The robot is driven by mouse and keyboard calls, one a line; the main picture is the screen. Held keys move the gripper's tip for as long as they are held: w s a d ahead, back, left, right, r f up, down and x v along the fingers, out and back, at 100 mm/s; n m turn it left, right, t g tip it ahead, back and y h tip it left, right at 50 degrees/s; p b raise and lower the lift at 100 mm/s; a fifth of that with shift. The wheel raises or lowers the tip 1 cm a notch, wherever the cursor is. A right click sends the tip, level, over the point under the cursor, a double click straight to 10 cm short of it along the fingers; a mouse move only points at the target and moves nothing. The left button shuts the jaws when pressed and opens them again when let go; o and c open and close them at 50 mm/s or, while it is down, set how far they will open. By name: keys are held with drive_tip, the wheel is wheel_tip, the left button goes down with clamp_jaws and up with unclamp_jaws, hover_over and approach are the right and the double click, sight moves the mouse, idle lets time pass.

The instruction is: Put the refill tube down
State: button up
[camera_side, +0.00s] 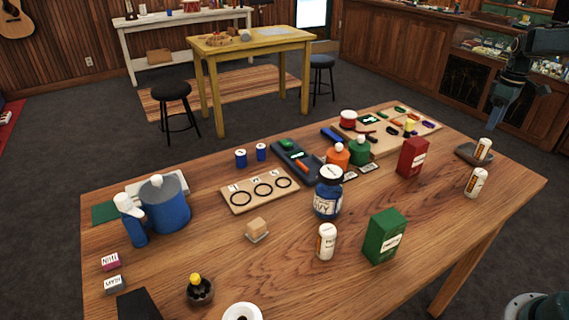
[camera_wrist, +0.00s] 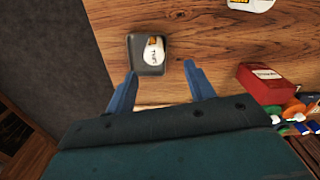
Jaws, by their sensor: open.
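A white refill tube (camera_side: 484,149) with an orange label stands on a small dark tray (camera_side: 462,153) at the table's right end. In the wrist view the tube (camera_wrist: 153,50) is seen from above, inside the rim of the tray (camera_wrist: 133,66). My gripper (camera_side: 493,122) is above and apart from the tube. Its two blue fingers are spread, with nothing between the fingertips (camera_wrist: 160,69). A similar white tube (camera_side: 476,183) stands on bare wood nearby, and another (camera_side: 326,242) stands near the middle front.
A red box (camera_side: 412,157) stands left of the tray; it also shows in the wrist view (camera_wrist: 262,84). A green box (camera_side: 384,237) and a blue jar (camera_side: 328,196) stand farther left. A board with colourful small items (camera_side: 385,150) lies behind. Bare wood lies around the tray.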

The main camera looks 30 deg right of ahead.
drive_tip(key=shift+r, duration=1.05)
drive_tip(key=shift+a+r, duration=0.1)
drive_tip(key=s+a+r+t, duration=0.1)
drive_tip(key=a+r, duration=0.3)
drive_tip(key=a, duration=0.4)
drive_tip(key=s+a+r+t+h, duration=0.1)
drive_tip(key=a+r, duration=0.4)
drive_tip(key=a, duration=0.3)
drive_tip(key=s+a+r, duration=0.1)
drive_tip(key=a+r, duration=0.3)
drive_tip(key=a, duration=0.5)
drive_tip(key=s+a+f+m+t, duration=0.1)
drive_tip(key=s+a+f, duration=0.1)
drive_tip(key=s+a, duration=0.6)
drive_tip(key=s+a+f+t+y, duration=0.1)
drive_tip(key=s+a+t, duration=0.1)
drive_tip(key=s+a, duration=0.6)
drive_tip(key=shift+s+a+f+m+t, duration=0.3)
drive_tip(key=shift+s+a+f+m, duration=0.1)
drive_tip(key=shift+s, duration=0.7)
